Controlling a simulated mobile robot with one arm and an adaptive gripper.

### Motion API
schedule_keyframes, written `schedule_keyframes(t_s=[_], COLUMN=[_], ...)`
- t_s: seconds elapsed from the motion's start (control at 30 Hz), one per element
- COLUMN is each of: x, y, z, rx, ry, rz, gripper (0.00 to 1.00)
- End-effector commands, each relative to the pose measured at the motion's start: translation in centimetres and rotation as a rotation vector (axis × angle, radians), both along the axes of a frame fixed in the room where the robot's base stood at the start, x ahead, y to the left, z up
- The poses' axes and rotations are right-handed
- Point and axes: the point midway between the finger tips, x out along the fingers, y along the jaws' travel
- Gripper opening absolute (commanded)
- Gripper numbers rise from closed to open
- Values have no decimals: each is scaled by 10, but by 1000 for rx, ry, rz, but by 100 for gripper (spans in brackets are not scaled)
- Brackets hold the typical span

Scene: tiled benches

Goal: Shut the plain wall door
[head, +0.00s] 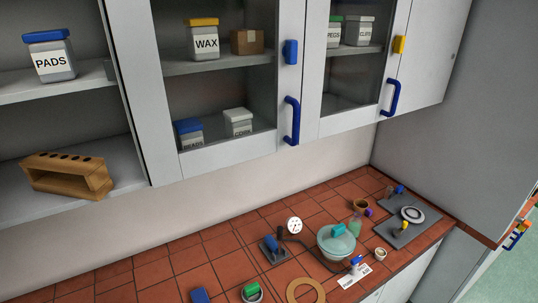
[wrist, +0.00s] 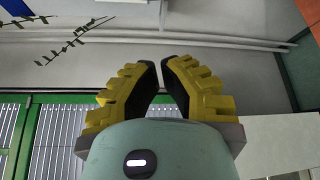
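A run of white wall cabinets spans the top of the head view. The left compartment (head: 80,97) stands open, with no door in front of its shelves. Two glass-fronted doors beside it have blue bar handles (head: 291,120), (head: 390,97). A plain white panel (head: 432,55) is at the right end; I cannot tell whether it is a door. No swung-out plain door is clearly visible. My gripper (wrist: 162,63) shows only in the wrist view, its yellow and black fingers nearly together with a thin gap and nothing between them.
A red tiled bench (head: 150,269) runs below the cabinets, carrying a glass bowl (head: 336,243), a gauge (head: 294,225) and small items. A grey tall surface (head: 480,140) bounds the right. The wrist view shows pipes (wrist: 200,42) and a green frame (wrist: 100,105).

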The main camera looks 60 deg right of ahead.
Motion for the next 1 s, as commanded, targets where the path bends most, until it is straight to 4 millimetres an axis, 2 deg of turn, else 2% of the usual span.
schedule_keyframes(t_s=[0.03, 0.1, 0.3, 0.5, 1.0], x=[11, 24, 14, 10, 10], y=[0, -1, -21, -32, -36], z=[6, 6, 10, 10, 9], rx=[-4, -2, 0, 1, 3], ry=[-2, -2, 2, 0, 0], rz=[-5, -7, -1, 0, -1], gripper=[0, 0, 0, 0, 0])
